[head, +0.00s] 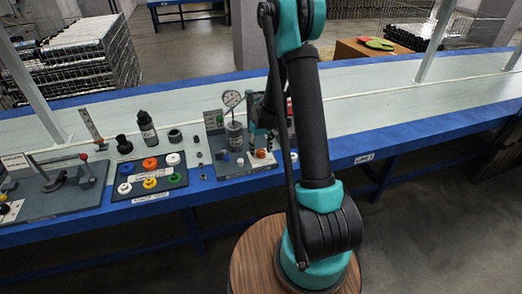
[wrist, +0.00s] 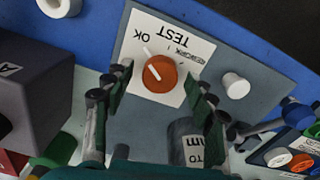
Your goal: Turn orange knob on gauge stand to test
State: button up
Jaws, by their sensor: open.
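The orange knob (wrist: 160,74) sits on a white label plate (wrist: 143,25) on the grey base (wrist: 235,60) of the gauge stand. The label reads TEST, OK and a smaller word, upside down in the wrist view. The knob's white mark points to the upper left there. My gripper (wrist: 157,78) is open, with one finger on each side of the knob and gaps to both. In the head view the gauge stand (head: 233,135) has a round dial on top, and the orange knob (head: 261,153) shows at its right, beneath my gripper.
A grey cylinder (wrist: 185,140) stands close to the knob, and a white peg (wrist: 235,86) is beside it. Left of the stand are a panel of coloured rings (head: 150,185), a black bottle (head: 147,131) and a grey fixture (head: 60,190). The bench behind is clear.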

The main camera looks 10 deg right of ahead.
jog(key=c, duration=1.2)
jog(key=shift+o, duration=0.2)
jog(key=shift+m, duration=0.5)
jog(key=m, duration=0.4)
jog(key=shift+m, duration=2.9)
jog(key=o, duration=1.2)
jog(key=shift+c, duration=0.2)
